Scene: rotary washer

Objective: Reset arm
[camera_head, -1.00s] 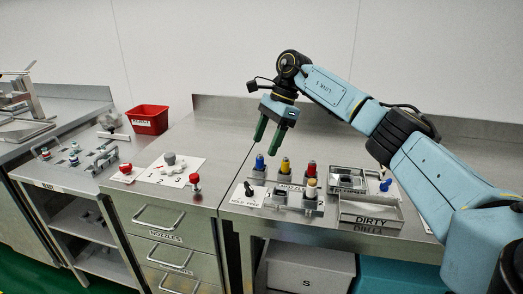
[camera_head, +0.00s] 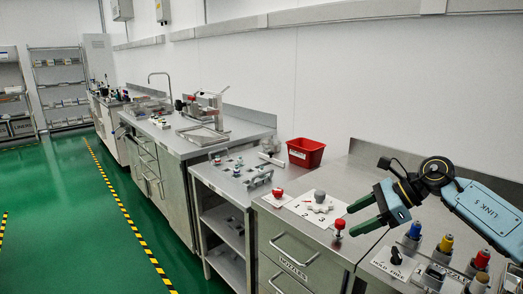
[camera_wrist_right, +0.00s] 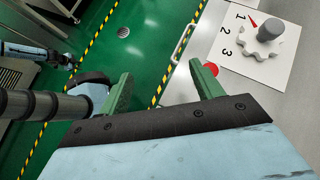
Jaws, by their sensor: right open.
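My right gripper (camera_head: 352,219) is open and empty at the right of the head view, its green fingers pointing left. In that view it overlaps the counter between the red knob (camera_head: 339,227) and the row of coloured nozzles. In the right wrist view the two green fingers (camera_wrist_right: 163,88) are spread with nothing between them. The white plate numbered 1, 2, 3 (camera_head: 302,205) carries a grey dial (camera_head: 320,203); the dial also shows in the wrist view (camera_wrist_right: 262,42), beyond the fingers.
A red bin (camera_head: 305,152) stands at the back of the counter. Blue, yellow and red nozzles (camera_head: 446,243) stand at the lower right. A drawer handle (camera_head: 290,262) juts from the front. The green floor (camera_head: 85,215) at the left is clear, with striped tape.

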